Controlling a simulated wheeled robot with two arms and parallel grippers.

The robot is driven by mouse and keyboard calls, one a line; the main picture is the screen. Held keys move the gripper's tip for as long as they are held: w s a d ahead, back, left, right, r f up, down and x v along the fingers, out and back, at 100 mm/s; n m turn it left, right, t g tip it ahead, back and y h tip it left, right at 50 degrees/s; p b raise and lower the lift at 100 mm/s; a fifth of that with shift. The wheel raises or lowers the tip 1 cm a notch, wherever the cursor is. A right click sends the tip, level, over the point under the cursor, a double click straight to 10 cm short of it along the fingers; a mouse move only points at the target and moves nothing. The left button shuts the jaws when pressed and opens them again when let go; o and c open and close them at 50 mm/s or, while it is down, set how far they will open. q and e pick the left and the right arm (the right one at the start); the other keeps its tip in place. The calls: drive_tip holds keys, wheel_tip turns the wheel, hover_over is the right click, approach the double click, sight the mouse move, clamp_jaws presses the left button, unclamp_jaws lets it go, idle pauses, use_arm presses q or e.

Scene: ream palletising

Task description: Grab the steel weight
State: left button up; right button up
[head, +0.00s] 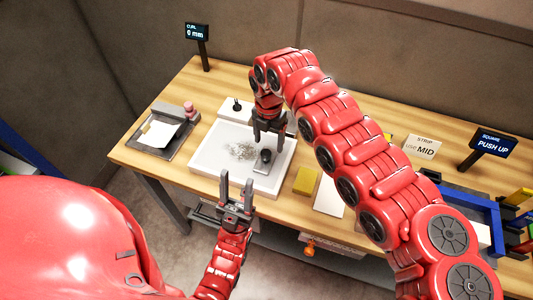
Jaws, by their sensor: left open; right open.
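A small dark grey piece with a rounded top, which looks like the steel weight (263,160), stands in the right part of a white shallow tray (205,160). My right gripper (268,138) points down just above and behind it, its fingers apart. I cannot tell whether the fingers touch it. My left gripper (237,182) is open and empty in front of the tray's near edge, its fingers pointing away from me.
Grey scraps (241,151) lie in the tray. A yellow block (305,181) and a white sheet (328,196) lie to its right. A dark board with paper (158,133) is at the left. Signs stand at the back and right. A blue frame (470,203) is at the right.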

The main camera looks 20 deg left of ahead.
sight(266, 152)
drive_tip(key=shift+s+a+f, duration=0.2)
drive_tip(key=shift+f, duration=0.2)
drive_tip(key=f+p, duration=0.2)
drive_tip(key=f, duration=0.1)
drive_tip(key=f+p, duration=0.1)
drive_tip(key=shift+a+f, duration=0.25)
drive_tip(key=shift+f, duration=0.4)
clamp_jaws()
